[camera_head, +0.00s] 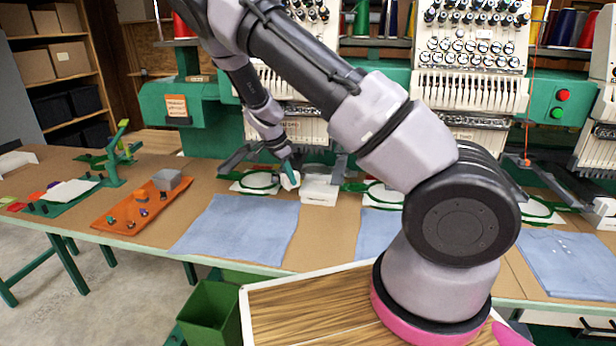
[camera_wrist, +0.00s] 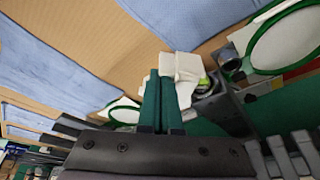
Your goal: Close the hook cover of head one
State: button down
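My gripper (camera_head: 291,172) reaches down at the first embroidery head on the left, beside its green hoop (camera_head: 258,182). In the wrist view its two green fingers (camera_wrist: 158,100) lie side by side with nothing visible between them. A white piece that looks like the hook cover (camera_wrist: 181,68) is right by the fingertips, touching or very close. It also shows as a small white shape at the fingertips in the head view (camera_head: 290,181). A dark round hook part (camera_wrist: 207,86) with a yellow-green spot shows beside it. I cannot tell how far the cover is open.
A white block (camera_head: 319,189) stands just right of my gripper. Blue cloths (camera_head: 240,228) lie on the brown table. An orange tray (camera_head: 143,203) with small parts and a grey box is at the left. More heads and hoops (camera_head: 383,195) stand to the right.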

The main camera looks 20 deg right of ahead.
aim_at(282, 178)
jog(key=shift+w+a, duration=1.35)
jog(key=shift+w, duration=0.1)
jog(key=shift+w+a+r, duration=0.1)
jog(key=shift+w, duration=0.15)
jog(key=shift+a, duration=0.15)
